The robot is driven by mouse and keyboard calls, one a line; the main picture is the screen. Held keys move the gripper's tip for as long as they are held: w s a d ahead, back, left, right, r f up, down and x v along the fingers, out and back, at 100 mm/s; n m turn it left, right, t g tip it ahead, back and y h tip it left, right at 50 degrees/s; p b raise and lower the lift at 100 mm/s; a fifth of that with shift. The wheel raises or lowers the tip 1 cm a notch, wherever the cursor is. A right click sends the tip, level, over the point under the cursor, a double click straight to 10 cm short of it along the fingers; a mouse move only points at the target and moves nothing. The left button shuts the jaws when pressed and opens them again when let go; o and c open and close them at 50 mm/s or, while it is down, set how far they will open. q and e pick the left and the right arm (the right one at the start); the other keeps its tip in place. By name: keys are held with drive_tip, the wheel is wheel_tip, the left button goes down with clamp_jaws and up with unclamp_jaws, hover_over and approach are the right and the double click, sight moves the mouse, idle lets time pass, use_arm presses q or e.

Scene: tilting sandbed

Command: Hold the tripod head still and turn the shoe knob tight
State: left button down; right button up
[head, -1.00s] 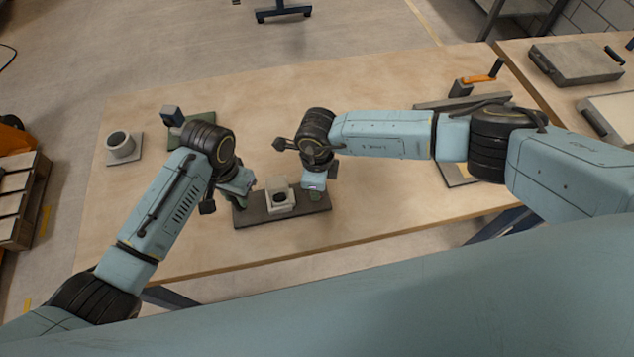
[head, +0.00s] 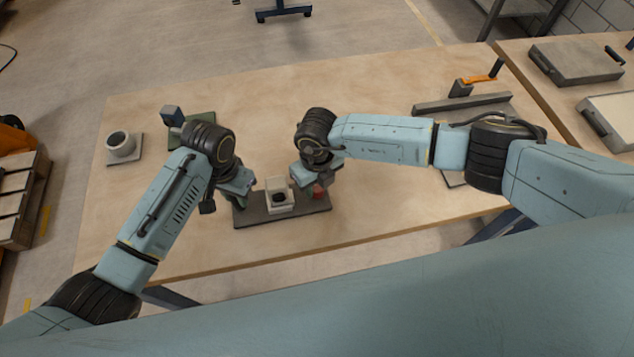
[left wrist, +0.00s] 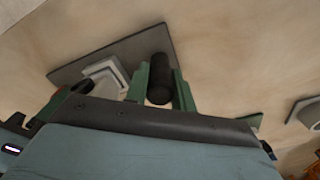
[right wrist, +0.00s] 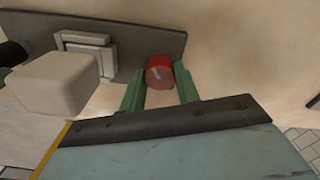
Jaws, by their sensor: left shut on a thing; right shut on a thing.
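The tripod head is a dark flat plate (head: 262,216) with a pale block (head: 279,196) at its middle, on the bench near its front edge. My left gripper (left wrist: 161,82) is shut on an upright black cylindrical handle (left wrist: 159,85) at the plate's left end; in the head view the arm hides most of it. The red shoe knob (right wrist: 160,73), with a pale mark on its top, is at the plate's right end. My right gripper (right wrist: 160,90) is shut on it, one green finger on each side. The knob also shows beside the gripper in the head view (head: 319,192).
A grey cup-like part on a square base (head: 122,148) stands at the bench's left. Grey bars with an orange handle (head: 476,80) lie at the right rear. The middle rear is clear.

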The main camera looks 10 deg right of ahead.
sight(317, 186)
drive_tip(key=shift+m, duration=0.5)
drive_tip(key=o, duration=1)
drive_tip(key=shift+r, duration=0.1)
wheel_tip(317, 186, up, 12)
drive_tip(key=shift+f, duration=0.1)
use_arm(q)
drive_tip(key=c, duration=1.1)
unclamp_jaws()
